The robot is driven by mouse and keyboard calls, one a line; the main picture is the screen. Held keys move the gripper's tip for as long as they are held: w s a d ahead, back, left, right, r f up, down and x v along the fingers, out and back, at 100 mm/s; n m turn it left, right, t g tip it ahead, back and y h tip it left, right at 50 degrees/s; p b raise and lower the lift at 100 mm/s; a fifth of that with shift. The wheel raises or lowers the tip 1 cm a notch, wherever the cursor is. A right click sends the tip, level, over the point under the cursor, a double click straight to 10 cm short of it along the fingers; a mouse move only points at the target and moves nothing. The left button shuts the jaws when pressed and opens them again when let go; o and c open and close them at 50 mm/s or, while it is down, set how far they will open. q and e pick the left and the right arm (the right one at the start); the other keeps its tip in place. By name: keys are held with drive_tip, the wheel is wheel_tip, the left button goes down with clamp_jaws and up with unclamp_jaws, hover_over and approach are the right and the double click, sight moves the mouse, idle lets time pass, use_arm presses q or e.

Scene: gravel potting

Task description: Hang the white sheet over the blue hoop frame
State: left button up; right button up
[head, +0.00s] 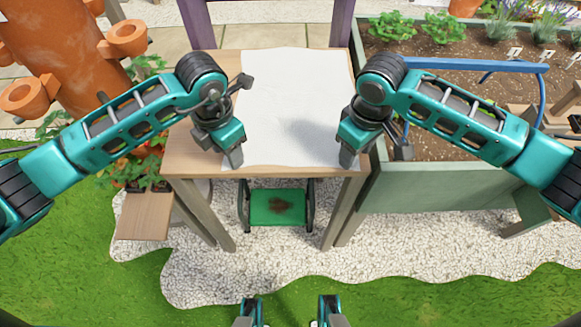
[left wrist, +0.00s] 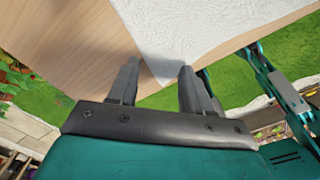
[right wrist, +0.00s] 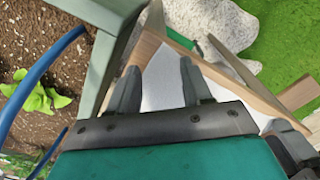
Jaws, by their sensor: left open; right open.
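The white sheet (head: 292,105) lies flat on the wooden table, its near edge close to the table's front edge. My left gripper (head: 235,160) is open at the sheet's near left corner; in the left wrist view the sheet (left wrist: 180,30) reaches down between its fingers (left wrist: 158,82). My right gripper (head: 346,160) is open at the near right corner; in the right wrist view part of the sheet (right wrist: 163,85) shows between its fingers (right wrist: 160,82). The blue hoop frame (head: 475,65) arches over the planter bed to the right, partly behind my right arm; it also shows in the right wrist view (right wrist: 38,82).
The wooden table (head: 180,158) stands left of the green raised planter (head: 420,187), which holds soil and seedlings. A terracotta tower planter (head: 60,50) stands at left. A green kneeler (head: 277,206) is on the gravel under the table. A purple post (head: 342,22) stands behind.

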use_arm(q)
drive_tip(key=shift+f, duration=0.15)
use_arm(e)
drive_tip(key=shift+f, duration=0.15)
use_arm(q)
drive_tip(key=shift+f, duration=0.15)
use_arm(e)
drive_tip(key=shift+f, duration=0.15)
use_arm(q)
drive_tip(key=shift+c, duration=0.6)
use_arm(e)
drive_tip(key=shift+c, duration=0.6)
use_arm(q)
clamp_jaws()
use_arm(e)
clamp_jaws()
